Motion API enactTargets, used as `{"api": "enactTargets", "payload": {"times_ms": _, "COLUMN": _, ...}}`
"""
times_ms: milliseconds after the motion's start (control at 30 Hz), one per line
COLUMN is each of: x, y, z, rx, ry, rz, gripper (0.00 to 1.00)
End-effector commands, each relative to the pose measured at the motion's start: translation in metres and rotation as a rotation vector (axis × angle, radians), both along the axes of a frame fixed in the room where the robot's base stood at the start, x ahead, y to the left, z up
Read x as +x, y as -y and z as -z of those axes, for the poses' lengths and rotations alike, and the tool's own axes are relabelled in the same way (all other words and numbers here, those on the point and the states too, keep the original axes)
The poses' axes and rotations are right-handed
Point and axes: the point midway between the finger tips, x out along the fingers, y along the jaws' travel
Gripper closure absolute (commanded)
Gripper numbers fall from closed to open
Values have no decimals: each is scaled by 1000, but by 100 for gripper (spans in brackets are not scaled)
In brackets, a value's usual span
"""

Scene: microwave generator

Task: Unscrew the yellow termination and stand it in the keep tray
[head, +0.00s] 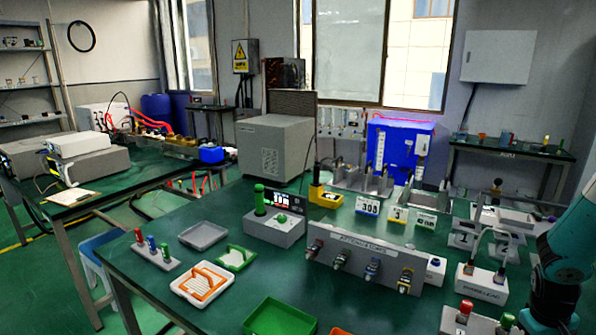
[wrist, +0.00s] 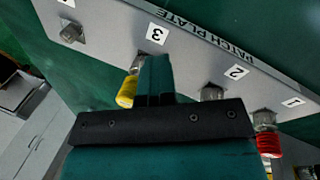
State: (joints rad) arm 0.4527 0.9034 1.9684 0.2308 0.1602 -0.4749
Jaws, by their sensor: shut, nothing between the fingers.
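The yellow termination (wrist: 127,92) sits on the connector under label 3 of the patch plate (wrist: 200,50) in the wrist view. My gripper (wrist: 155,72) is shut and empty, its fingers just right of the yellow termination and partly overlapping it in the picture; I cannot tell whether they touch. Several trays lie at the front left, including a grey tray (head: 203,236) and a green tray (head: 281,318); I cannot tell which is the keep tray.
A red termination (wrist: 267,143) is under label 1; the connectors under label 2 (wrist: 212,92) and at the upper left (wrist: 71,32) are bare. In the head view, a white tray with an orange handle (head: 203,285) and a grey box with a green knob (head: 272,229) stand left of the plate.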

Motion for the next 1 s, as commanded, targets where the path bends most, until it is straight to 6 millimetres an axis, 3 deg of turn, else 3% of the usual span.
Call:
{"api": "enactTargets", "payload": {"times_ms": 267, "x": -2, "y": -6, "z": -4, "rx": -1, "ry": 0, "rz": 0, "gripper": 100}}
{"api": "enactTargets", "payload": {"times_ms": 733, "x": -2, "y": -7, "z": -59, "rx": 0, "ry": 0, "rz": -1, "gripper": 100}}
{"api": "enactTargets", "payload": {"times_ms": 1000, "x": -2, "y": -7, "z": -60, "rx": 1, "ry": 0, "rz": -1, "gripper": 100}}
